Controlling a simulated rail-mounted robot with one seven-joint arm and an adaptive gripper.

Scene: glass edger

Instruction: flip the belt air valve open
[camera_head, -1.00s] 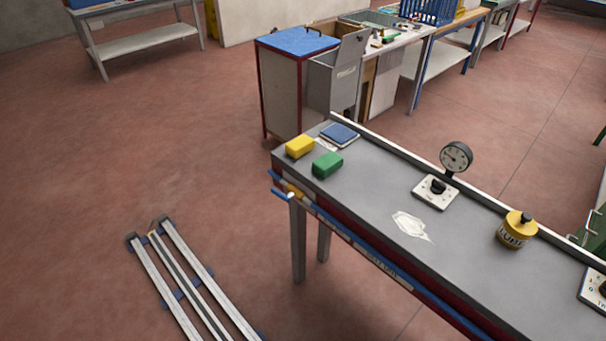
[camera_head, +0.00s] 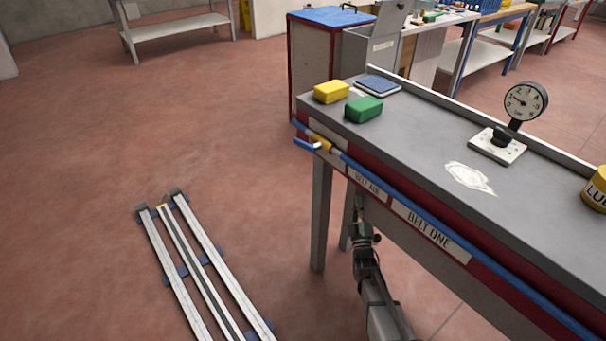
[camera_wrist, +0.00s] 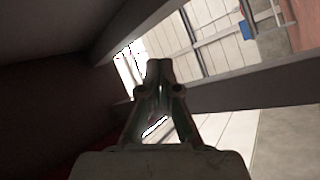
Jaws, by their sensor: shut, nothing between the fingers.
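The belt air valve (camera_head: 321,143) is a small brass-yellow body on the blue air pipe, at the left end of the bench's front side. Its blue lever (camera_head: 304,144) sticks out to the left of the body, at an angle to the pipe. My gripper (camera_head: 360,212) is below the bench's front edge, under the BELT AIR label (camera_head: 367,185), lower and to the right of the valve and apart from it. In the wrist view my gripper (camera_wrist: 158,66) has its fingers together, with nothing between them. The valve does not show in the wrist view.
The blue pipe (camera_head: 440,218) runs along the bench front. A bench leg (camera_head: 320,215) stands left of my gripper. A yellow block (camera_head: 331,91), a green block (camera_head: 364,109) and a gauge (camera_head: 525,101) are on the bench top. Floor rails (camera_head: 190,250) lie at left; the floor between is clear.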

